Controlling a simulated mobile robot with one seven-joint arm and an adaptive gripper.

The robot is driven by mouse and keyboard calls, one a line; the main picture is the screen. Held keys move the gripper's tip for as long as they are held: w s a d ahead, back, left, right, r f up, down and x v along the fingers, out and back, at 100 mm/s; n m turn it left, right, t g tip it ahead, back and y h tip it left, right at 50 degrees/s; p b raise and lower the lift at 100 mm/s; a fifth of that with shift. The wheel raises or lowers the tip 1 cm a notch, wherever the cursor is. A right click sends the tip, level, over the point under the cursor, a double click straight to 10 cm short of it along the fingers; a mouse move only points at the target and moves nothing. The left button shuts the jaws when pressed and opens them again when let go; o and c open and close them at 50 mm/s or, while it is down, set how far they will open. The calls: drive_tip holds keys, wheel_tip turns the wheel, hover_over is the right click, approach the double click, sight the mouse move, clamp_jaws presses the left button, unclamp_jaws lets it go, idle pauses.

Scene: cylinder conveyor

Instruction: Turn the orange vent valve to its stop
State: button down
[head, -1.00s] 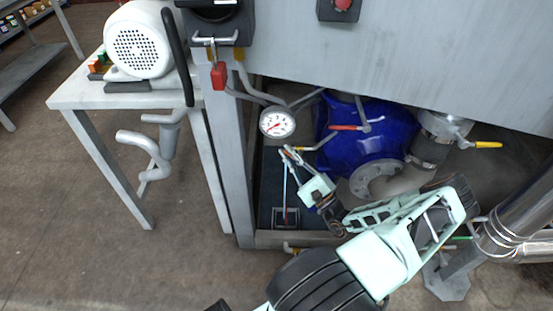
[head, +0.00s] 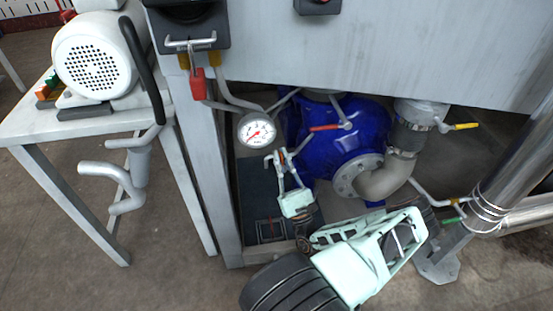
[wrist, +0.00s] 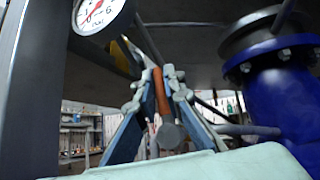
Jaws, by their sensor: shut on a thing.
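The orange vent valve handle (wrist: 158,92) shows in the wrist view as a narrow orange bar between my two fingers, with a grey round end below it. My gripper (wrist: 160,85) is shut on this handle; it also shows in the head view (head: 276,158), just below the pressure gauge and left of the blue vessel. In the head view the fingers and small size hide the handle, so I cannot tell its angle there.
The pressure gauge (head: 256,130) is close above my gripper. The blue vessel (head: 345,150) with a red lever (head: 327,128) is to its right. A yellow lever (head: 466,126) and a green lever (head: 450,220) are farther right. A grey post (head: 212,180) stands left.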

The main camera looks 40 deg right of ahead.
drive_tip(key=shift+s+d+m+g+h, duration=0.1)
drive_tip(key=shift+d+m+g+h, duration=0.1)
drive_tip(key=shift+m+h, duration=0.55)
drive_tip(key=shift+s+d+m+g+h, duration=0.1)
drive_tip(key=shift+m+g+h, duration=0.1)
drive_tip(key=shift+m+h, duration=0.5)
drive_tip(key=c, duration=2)
unclamp_jaws()
drive_tip(key=shift+w+n+y, duration=0.1)
drive_tip(key=shift+n+y, duration=0.15)
